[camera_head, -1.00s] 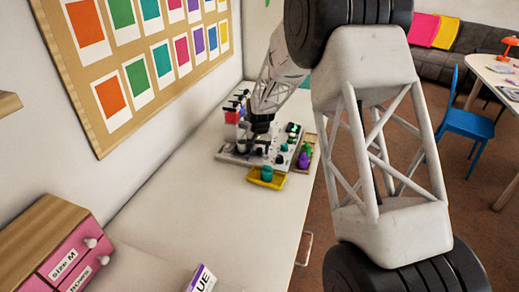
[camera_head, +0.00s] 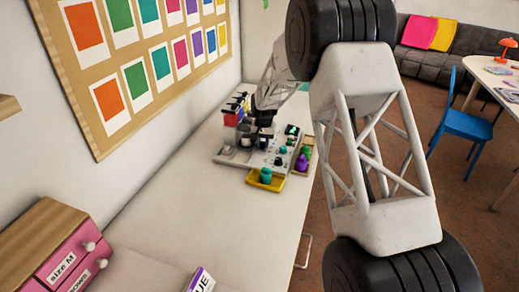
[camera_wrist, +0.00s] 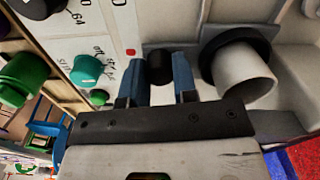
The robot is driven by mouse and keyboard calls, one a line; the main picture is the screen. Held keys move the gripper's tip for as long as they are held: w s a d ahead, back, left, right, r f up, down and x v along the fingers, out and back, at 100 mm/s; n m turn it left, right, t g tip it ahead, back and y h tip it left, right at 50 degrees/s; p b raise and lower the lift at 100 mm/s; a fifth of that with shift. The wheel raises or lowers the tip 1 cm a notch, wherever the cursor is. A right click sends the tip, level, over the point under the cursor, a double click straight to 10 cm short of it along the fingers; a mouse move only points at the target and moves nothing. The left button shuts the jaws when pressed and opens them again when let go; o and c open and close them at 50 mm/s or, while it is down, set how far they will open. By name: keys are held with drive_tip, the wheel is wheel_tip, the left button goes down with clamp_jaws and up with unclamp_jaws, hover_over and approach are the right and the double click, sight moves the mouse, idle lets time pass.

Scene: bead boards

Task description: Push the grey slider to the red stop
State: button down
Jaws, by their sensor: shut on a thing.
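In the wrist view my gripper (camera_wrist: 158,78) has its two blue fingers on either side of a short dark knob (camera_wrist: 160,66), shut on it. The knob stands on a pale panel beside a grey strip and looks like the slider's handle; its grey part is mostly hidden. A small red mark (camera_wrist: 131,52), which may be the red stop, lies just left of the left finger, apart from the knob. In the head view the gripper (camera_head: 264,118) is over the back of the grey board (camera_head: 232,160), and the slider cannot be made out there.
A large pale cylinder with a black collar (camera_wrist: 242,72) stands close right of the fingers. A teal knob (camera_wrist: 86,70) and a green knob (camera_wrist: 22,80) are to the left. A yellow tray (camera_head: 262,181) sits before the board. The near table (camera_head: 190,200) is mostly bare.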

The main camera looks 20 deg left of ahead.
drive_tip(key=shift+w, duration=1.25)
drive_tip(key=c, duration=0.9)
unclamp_jaws()
drive_tip(key=shift+d+r, duration=0.1)
drive_tip(key=shift+r, duration=3.8)
